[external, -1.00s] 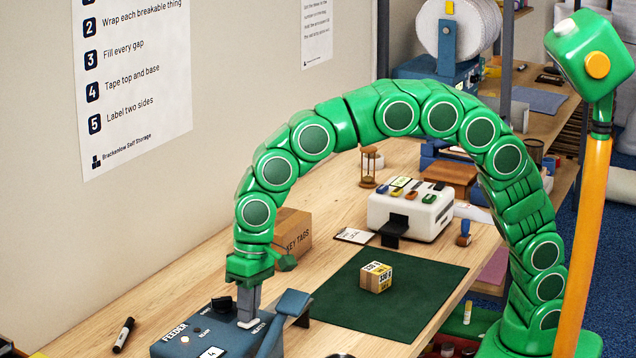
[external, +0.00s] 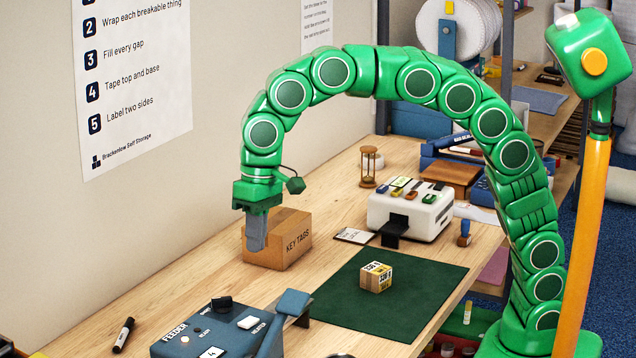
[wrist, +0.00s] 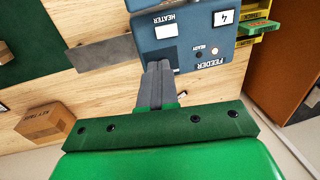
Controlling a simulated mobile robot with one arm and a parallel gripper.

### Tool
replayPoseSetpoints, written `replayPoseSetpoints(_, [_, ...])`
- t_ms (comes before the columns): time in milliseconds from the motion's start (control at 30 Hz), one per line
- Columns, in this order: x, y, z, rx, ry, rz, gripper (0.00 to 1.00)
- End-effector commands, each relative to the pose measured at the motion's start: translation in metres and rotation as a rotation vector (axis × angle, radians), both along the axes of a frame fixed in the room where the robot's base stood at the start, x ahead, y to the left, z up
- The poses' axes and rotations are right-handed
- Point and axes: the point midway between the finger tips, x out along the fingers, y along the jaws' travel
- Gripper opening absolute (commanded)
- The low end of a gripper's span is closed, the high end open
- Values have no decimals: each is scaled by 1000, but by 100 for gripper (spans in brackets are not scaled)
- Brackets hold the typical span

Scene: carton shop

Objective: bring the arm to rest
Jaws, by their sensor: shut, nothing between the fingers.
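My green arm arches over the workbench. My gripper (external: 256,240) hangs down from it with its grey fingers together and nothing between them. It is in the air, in front of the KEY TAGS carton (external: 288,241) in the external view. The blue feeder box (external: 205,330) is below it, apart from the fingers. In the wrist view, the shut fingers of my gripper (wrist: 158,75) overlap the near edge of the feeder box (wrist: 185,48). The KEY TAGS carton (wrist: 45,122) lies at the left there.
A small taped carton (external: 376,277) sits on the dark green mat (external: 430,290). A white machine with coloured keys (external: 410,212) and an hourglass (external: 368,167) stand farther back. A black marker (external: 123,335) lies left of the feeder. Bare wood lies between the feeder and the KEY TAGS carton.

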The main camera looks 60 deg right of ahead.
Motion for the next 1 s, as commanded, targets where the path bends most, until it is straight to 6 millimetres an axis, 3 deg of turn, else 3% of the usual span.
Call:
replayPoseSetpoints(200, [0, -4, 2, -1, -1, -1, 0])
replayPoseSetpoints(333, [-1, -27, 3, -11, 0, -10, 0])
replayPoseSetpoints(667, [-24, -134, -2, -56, 10, -32, 0])
replayPoseSetpoints(1000, [-75, -235, -18, -99, 41, -40, 0])
